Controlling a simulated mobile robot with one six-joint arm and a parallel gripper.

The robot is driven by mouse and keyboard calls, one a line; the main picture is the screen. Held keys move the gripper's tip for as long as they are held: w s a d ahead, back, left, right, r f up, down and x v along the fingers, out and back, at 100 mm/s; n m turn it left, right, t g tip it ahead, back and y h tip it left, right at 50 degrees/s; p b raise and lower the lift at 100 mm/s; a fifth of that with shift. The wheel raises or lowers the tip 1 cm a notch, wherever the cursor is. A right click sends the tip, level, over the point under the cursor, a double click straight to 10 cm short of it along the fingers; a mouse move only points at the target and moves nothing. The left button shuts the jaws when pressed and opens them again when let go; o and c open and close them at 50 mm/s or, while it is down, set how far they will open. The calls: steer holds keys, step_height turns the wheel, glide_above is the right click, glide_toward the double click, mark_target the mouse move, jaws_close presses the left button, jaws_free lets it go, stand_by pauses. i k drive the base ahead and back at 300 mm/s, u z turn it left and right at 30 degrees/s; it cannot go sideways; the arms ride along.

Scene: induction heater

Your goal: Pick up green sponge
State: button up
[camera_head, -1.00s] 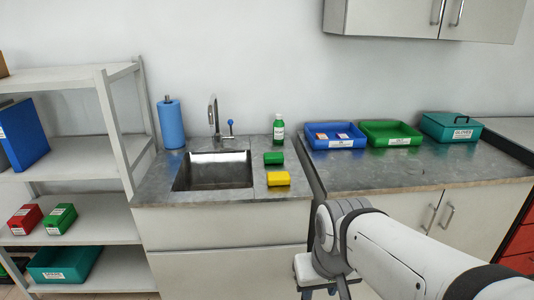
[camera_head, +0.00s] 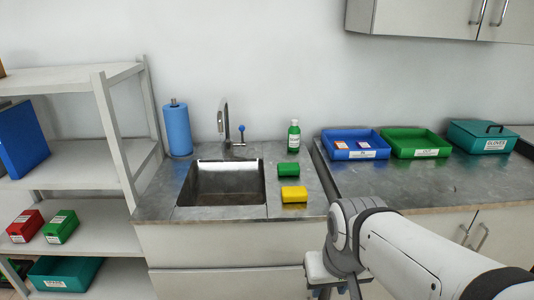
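The green sponge (camera_head: 289,169) lies on the metal counter to the right of the sink, behind a yellow sponge (camera_head: 294,194). A green bottle (camera_head: 293,138) stands upright behind it, near the wall. My arm reaches in from the lower right. Its wrist is in front of the counter's front edge, below and to the right of the sponges, apart from them. The fingers of my gripper are mostly hidden or cut off at the bottom edge, so I cannot see whether it is open or shut.
The sink basin (camera_head: 222,183) with its faucet (camera_head: 224,122) is left of the sponges. A blue paper roll (camera_head: 177,128) stands further left. A blue tray (camera_head: 354,145), a green tray (camera_head: 414,143) and a teal box (camera_head: 482,137) stand on the right counter. A shelf rack (camera_head: 115,130) is at left.

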mark_target(284, 169)
steer(key=i, duration=1.25)
steer(key=z, duration=0.05)
